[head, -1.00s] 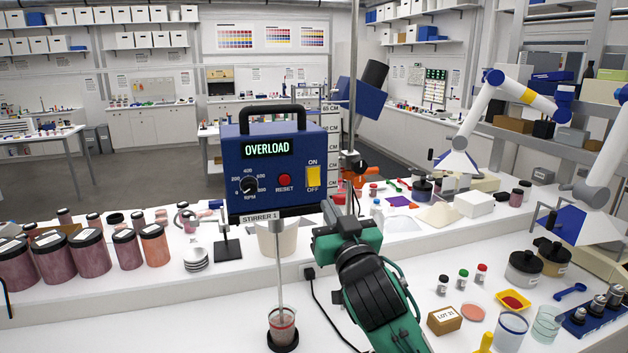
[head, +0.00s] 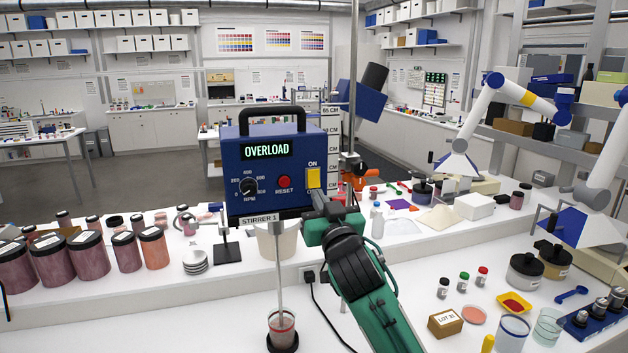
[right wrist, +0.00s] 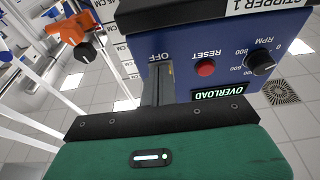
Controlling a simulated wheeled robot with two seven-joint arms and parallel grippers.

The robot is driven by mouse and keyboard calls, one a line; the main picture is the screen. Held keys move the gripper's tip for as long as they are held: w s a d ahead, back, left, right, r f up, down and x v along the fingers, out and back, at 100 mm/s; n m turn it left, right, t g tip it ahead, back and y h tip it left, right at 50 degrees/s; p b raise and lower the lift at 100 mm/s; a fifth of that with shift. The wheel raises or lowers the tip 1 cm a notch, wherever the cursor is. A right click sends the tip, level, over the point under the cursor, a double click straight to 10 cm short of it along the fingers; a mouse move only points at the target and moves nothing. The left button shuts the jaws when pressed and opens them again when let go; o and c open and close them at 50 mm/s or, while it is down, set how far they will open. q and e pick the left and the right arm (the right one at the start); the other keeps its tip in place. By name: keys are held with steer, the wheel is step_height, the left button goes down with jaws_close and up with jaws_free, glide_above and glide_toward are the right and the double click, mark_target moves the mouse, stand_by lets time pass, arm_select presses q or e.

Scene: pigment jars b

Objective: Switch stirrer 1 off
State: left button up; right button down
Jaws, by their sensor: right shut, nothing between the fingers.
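Stirrer 1 (head: 262,166) is a blue box with a black handle, and its lit display (head: 267,151) reads OVERLOAD. The yellow ON/OFF rocker switch (head: 313,177) is on its right front, with the ON label above it. In the right wrist view, the shut fingers (right wrist: 157,90) reach the panel by the OFF label and mostly hide the switch (right wrist: 170,70). I cannot tell whether they touch it. My left gripper is out of view.
A red RESET button (head: 284,182) and a black RPM knob (head: 249,187) sit left of the switch. A stirring rod runs down into a beaker (head: 281,326) below. An orange clamp (head: 360,178) and a metal stand are close on the right.

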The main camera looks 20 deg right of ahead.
steer(key=shift+w, duration=0.15)
steer(key=b+v, duration=0.4)
steer(key=v, duration=1.3)
steer(key=shift+r, duration=0.4)
